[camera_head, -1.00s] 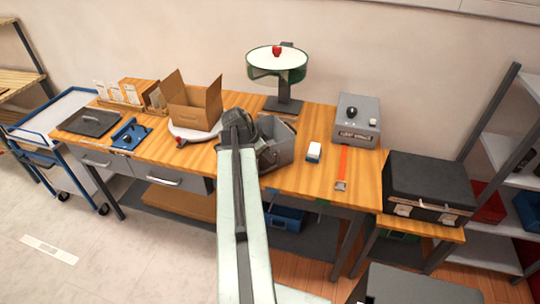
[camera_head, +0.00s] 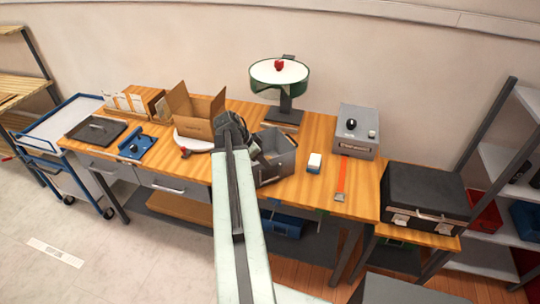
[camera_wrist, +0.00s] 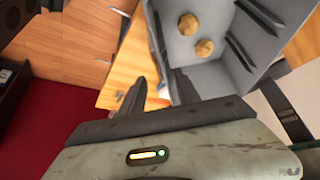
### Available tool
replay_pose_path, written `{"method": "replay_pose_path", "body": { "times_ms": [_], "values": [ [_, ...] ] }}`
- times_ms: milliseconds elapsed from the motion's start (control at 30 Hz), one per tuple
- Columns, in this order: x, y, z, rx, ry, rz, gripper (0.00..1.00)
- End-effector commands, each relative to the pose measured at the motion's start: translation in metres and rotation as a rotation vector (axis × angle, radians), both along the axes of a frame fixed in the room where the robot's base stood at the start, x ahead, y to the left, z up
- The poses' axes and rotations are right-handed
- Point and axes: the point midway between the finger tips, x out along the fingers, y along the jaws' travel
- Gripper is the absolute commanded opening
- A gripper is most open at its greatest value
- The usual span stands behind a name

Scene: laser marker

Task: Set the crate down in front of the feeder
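The grey open-topped crate (camera_head: 275,158) appears to rest on the wooden workbench, near its front edge. It is below the feeder in the picture, a green-rimmed bowl with a white top (camera_head: 279,76) on a dark stand. My gripper (camera_head: 254,148) is at the crate's left side. In the wrist view the crate (camera_wrist: 215,75) holds two round brown pieces (camera_wrist: 195,35). The two fingers of my gripper (camera_wrist: 158,92) stand apart near the crate's wall, with a visible gap between them. The crate's underside is hidden.
An open cardboard box (camera_head: 198,115) stands close to the left of my gripper. A small white-topped block (camera_head: 314,162), a red strip (camera_head: 341,178) and a grey machine (camera_head: 356,140) are to the right. A black case (camera_head: 425,192) sits beyond. Little bare bench surrounds the crate.

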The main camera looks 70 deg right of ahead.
Motion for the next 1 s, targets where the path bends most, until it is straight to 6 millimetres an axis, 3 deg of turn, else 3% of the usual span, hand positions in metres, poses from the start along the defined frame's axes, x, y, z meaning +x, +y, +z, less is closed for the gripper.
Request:
{"method": "replay_pose_path", "body": {
  "times_ms": [33,200,567,667,767,833,900,967,1000],
  "values": [
    [0.004,0.006,0.024,0.000,0.000,0.002,0.38],
    [0.015,0.017,0.048,0.000,0.000,0.001,0.38],
    [0.018,0.020,0.047,0.000,0.000,0.000,0.38],
    [0.036,0.031,0.045,0.021,0.003,0.059,0.38],
    [0.094,0.072,0.040,0.095,0.017,0.265,0.38],
    [0.151,0.123,0.034,0.171,0.038,0.496,0.38],
    [0.205,0.187,0.029,0.252,0.067,0.757,0.38],
    [0.244,0.246,0.025,0.318,0.092,0.984,0.38],
    [0.266,0.288,0.023,0.359,0.113,1.138,0.38]
  ]
}}
